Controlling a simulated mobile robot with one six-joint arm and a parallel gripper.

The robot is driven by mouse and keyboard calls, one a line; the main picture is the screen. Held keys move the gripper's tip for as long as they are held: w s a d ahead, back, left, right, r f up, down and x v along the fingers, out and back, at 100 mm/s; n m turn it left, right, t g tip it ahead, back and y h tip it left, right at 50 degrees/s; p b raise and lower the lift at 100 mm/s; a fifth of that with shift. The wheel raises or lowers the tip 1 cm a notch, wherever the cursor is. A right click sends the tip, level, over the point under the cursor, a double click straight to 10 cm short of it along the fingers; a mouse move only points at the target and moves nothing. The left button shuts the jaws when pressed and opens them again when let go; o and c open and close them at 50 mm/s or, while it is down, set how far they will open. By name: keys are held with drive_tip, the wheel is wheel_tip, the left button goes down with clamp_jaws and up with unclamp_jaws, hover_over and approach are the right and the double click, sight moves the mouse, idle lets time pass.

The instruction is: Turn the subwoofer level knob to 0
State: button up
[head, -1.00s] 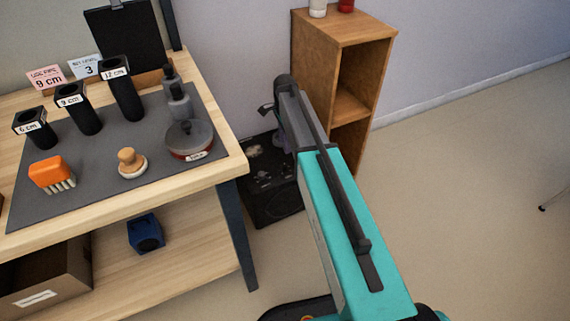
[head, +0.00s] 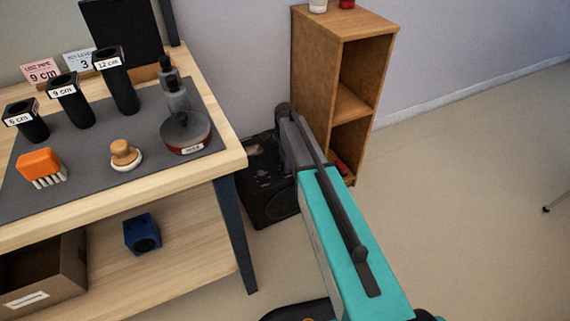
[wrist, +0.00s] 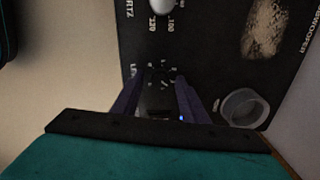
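The subwoofer (head: 275,205) is a black box on the floor between the table leg and the wooden shelf. Its dark top panel (wrist: 210,75) fills much of the wrist view, with part of the word "SUBWOOFER" at the upper right. A pale knob (wrist: 163,8) sits at the top edge beside "100", "120" and "HERTZ". Below it are small dial marks and a partly hidden label starting "LE". My gripper (wrist: 158,88) is over these marks, its two dark fingers apart. A dark shape lies between them; whether they touch it is unclear. In the head view my arm hides the fingers.
A wooden table (head: 185,178) with black tubes and a red-rimmed pot (head: 187,132) stands left of the subwoofer. The wooden shelf (head: 345,30) is close on the right. A round ring (wrist: 243,107) lies right of the fingers. Open floor lies farther right.

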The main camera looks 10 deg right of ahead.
drive_tip(key=shift+f, duration=0.1)
drive_tip(key=shift+c, duration=0.2)
clamp_jaws()
